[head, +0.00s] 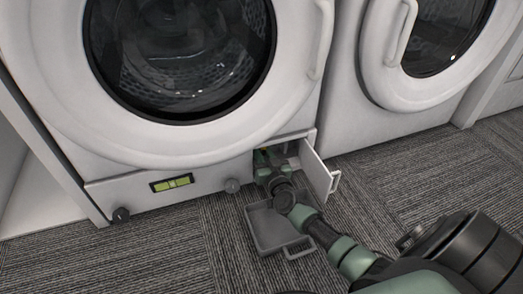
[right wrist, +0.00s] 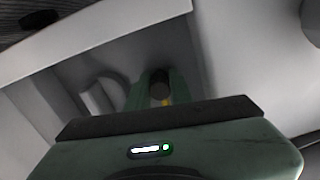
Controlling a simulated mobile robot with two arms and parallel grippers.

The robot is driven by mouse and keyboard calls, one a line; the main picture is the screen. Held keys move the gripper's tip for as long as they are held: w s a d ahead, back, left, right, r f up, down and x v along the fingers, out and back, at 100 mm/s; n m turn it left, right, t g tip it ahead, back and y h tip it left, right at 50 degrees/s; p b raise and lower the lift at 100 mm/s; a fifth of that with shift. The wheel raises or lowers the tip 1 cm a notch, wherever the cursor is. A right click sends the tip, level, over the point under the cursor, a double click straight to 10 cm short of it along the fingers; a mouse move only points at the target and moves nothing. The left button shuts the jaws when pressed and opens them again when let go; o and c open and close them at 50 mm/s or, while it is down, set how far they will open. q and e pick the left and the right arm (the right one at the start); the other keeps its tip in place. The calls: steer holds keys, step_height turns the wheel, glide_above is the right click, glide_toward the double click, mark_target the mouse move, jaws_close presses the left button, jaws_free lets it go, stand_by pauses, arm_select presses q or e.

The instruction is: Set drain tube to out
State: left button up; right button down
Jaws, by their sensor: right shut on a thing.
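The white washing machine (head: 240,150) has a small compartment (head: 293,152) open at its lower right front, with its flap door (head: 317,172) swung out to the right. My right gripper (head: 262,158) reaches into this compartment. In the right wrist view its green fingers are shut on a dark round end with a bit of yellow below it, which looks like the drain tube (right wrist: 160,82). Most of the tube is hidden by the fingers, and how far it stands out cannot be told. My left gripper is not in view.
A grey tray (head: 268,228) lies on the carpet below the compartment, under my right arm. A second white machine (head: 400,120) stands to the right. Carpet at the left front is clear.

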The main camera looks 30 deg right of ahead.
steer(key=p+v, duration=0.5)
steer(key=v, duration=0.4)
steer(key=shift+s, duration=0.25)
steer(key=c, duration=1.3)
jaws_free()
steer(key=shift+o, duration=0.2)
